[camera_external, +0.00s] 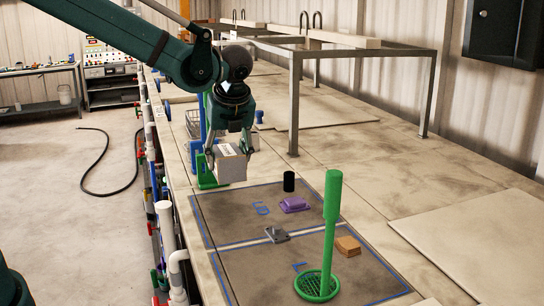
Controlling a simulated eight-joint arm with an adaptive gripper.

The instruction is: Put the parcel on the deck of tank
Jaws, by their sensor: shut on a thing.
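My gripper (230,143) hangs from the dark green arm near the middle of the view. It is shut on a pale box-shaped parcel (231,167) with a label on its top. The parcel is held above the tank deck, near the far left corner of the blue-outlined area (228,212). I cannot tell how high it is above the surface. The tank deck (350,185) is a long, stained, beige surface running away from the camera.
On the outlined panels are a black cylinder (289,182), a purple block (294,204), a grey bracket (277,235), an orange-brown block (347,246) and a tall green strainer (331,215). A metal frame (294,105) stands behind. Pipes (166,225) line the left edge.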

